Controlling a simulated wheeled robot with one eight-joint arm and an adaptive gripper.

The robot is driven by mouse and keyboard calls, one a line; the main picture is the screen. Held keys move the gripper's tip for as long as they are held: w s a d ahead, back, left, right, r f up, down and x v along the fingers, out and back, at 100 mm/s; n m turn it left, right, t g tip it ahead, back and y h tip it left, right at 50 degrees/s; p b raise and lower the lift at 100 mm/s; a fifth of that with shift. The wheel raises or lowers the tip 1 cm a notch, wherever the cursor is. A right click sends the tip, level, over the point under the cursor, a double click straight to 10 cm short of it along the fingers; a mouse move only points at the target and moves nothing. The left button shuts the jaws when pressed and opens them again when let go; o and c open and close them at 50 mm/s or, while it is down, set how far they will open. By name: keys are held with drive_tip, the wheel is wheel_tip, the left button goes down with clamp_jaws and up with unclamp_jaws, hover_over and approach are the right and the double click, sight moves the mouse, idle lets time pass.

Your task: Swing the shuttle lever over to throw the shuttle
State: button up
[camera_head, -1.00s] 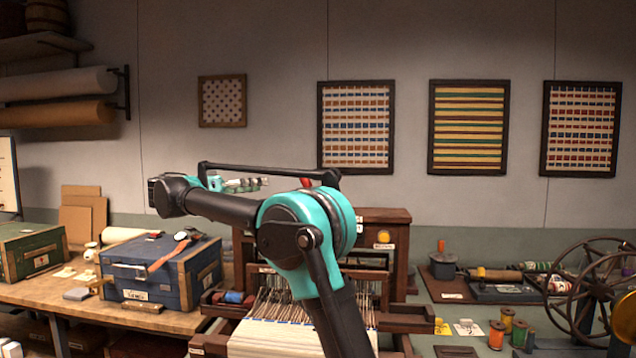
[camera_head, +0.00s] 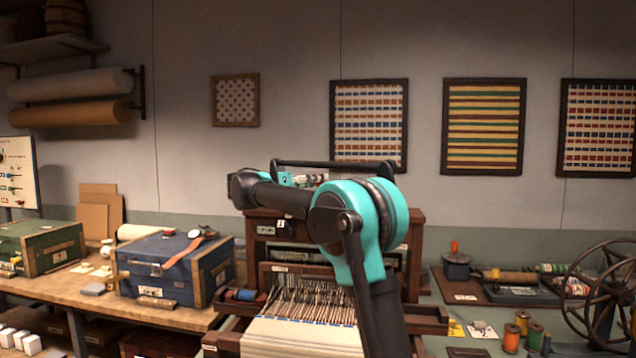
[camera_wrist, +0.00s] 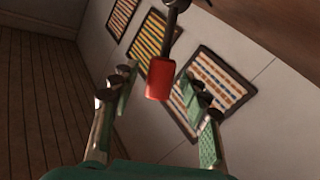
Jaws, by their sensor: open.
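The shuttle lever's red handle (camera_wrist: 159,79) hangs on a dark metal rod in the wrist view. My gripper (camera_wrist: 160,88) is open, with a finger on each side of the handle in the picture. I see no clear contact, and the depth between handle and fingertips is hard to judge.
A blue chest (camera_head: 160,262) and a green chest (camera_head: 38,250) stand on the bench left of the loom. To the right are a spinning wheel (camera_head: 568,290) and thread spools (camera_head: 511,338). Framed textiles (camera_head: 484,125) hang on the wall behind.

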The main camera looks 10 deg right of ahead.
drive_tip(key=shift+w+d, duration=0.15)
drive_tip(key=shift+d, duration=0.3)
clamp_jaws()
